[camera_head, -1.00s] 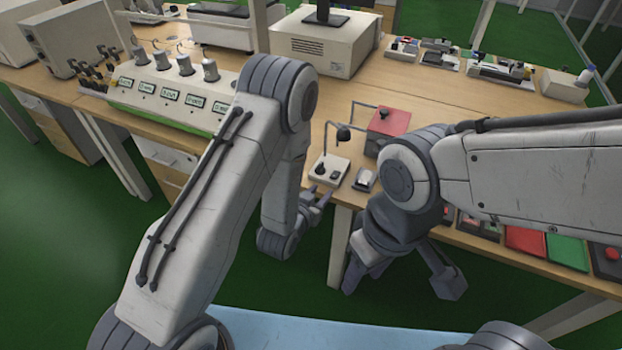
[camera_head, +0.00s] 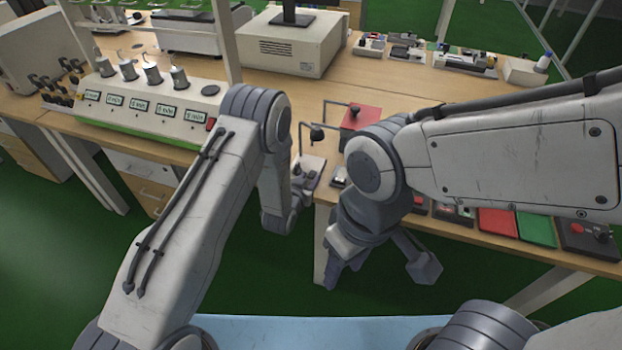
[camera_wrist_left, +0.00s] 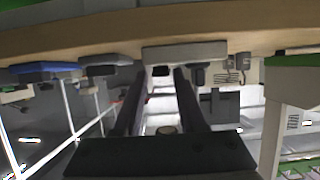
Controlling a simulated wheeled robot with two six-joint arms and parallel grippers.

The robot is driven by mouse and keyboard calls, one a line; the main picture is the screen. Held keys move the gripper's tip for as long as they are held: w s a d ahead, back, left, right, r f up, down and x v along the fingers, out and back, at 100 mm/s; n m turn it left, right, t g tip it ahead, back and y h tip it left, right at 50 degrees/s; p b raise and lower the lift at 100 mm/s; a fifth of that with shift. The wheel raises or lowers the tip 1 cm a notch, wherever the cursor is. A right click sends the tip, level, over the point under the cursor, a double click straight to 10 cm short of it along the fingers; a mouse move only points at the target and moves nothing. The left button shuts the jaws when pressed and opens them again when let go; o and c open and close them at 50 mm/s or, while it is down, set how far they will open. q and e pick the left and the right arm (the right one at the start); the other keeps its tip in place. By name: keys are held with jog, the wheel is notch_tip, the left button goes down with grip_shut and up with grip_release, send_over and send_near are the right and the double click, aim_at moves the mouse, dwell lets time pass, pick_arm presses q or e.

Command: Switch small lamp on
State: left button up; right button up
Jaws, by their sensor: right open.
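The small lamp has a dark head (camera_head: 318,132) on a thin bent arm and a pale base (camera_head: 313,164) at the table's front edge. My right gripper (camera_head: 381,266) is open and empty, below the table's front edge.
A red-topped box (camera_head: 361,117) stands behind the lamp. A small switch-like block (camera_head: 339,176) sits to the right of its base. A console with several dials (camera_head: 150,105) is at the left. Red and green panels (camera_head: 498,222) line the right front edge of the table.

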pick_arm(q)
grip_shut()
jog(key=shift+w+r+g+p, duration=0.15)
jog(key=shift+r+g+p, duration=0.35)
jog(key=shift+p, duration=0.25)
jog(key=shift+w+d+r+g+y+p, duration=0.2)
jog(key=shift+g+y+p, duration=0.3)
jog(key=shift+g+p, duration=0.4)
jog(key=shift+w+g+y, duration=0.1)
jog(key=shift+g+y, duration=0.2)
jog(key=shift+g, duration=0.6)
jog(key=shift+f, duration=0.1)
grip_release()
